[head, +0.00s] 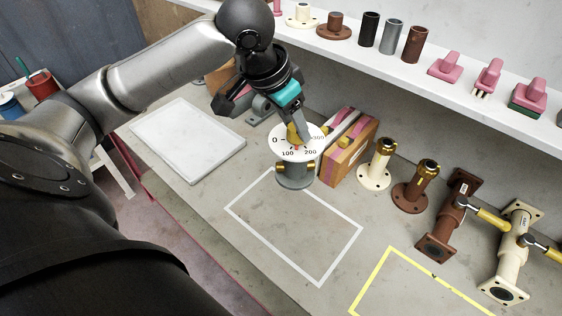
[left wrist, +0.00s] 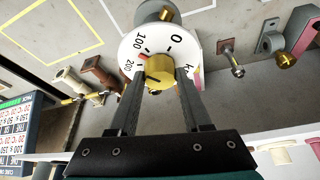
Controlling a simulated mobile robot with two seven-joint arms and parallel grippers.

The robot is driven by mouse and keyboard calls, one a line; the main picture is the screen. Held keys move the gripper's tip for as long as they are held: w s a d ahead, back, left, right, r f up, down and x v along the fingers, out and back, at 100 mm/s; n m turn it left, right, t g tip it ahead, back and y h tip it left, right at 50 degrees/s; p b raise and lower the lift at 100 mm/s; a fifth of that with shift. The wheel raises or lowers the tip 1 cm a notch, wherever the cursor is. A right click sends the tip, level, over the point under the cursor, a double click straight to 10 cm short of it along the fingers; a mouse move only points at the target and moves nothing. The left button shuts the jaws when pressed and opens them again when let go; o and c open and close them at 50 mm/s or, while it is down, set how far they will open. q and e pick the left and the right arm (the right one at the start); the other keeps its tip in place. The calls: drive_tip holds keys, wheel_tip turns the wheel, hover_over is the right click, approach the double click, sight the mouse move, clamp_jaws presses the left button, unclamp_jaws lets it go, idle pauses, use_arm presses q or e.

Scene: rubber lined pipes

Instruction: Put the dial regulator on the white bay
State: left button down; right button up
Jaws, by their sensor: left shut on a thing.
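The dial regulator (head: 297,152) has a white round dial with numbers, a brass knob and a grey body with brass fittings. My left gripper (head: 300,135) is shut on its brass knob from above. In the left wrist view the dial regulator (left wrist: 160,60) sits between the two fingers, with the knob (left wrist: 159,70) in their grip. The white bay (head: 293,228) is a white outlined rectangle on the grey bench. In the head view the regulator is at the bay's far edge; I cannot tell whether it touches the bench. My right gripper is not in view.
A yellow outlined bay (head: 390,250) lies to the right. Cream and brown valves and pipes (head: 410,190) line the back. A white board (head: 188,140) lies at left. A shelf (head: 400,75) runs above. The white bay's inside is clear.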

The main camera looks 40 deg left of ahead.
sight(292, 174)
use_arm(q)
wheel_tip(292, 174, down, 15)
drive_tip(key=shift+d+r+b, duration=0.1)
drive_tip(key=shift+r+b, duration=0.1)
drive_tip(key=shift+b, duration=1)
drive_tip(key=shift+f+b, duration=0.35)
drive_tip(key=shift+f, duration=2.15)
drive_tip(key=shift+c, duration=1.8)
unclamp_jaws()
drive_tip(key=shift+f, duration=0.1)
drive_tip(key=p+v, duration=0.2)
drive_tip(key=v, duration=1)
drive_tip(key=shift+r, duration=0.25)
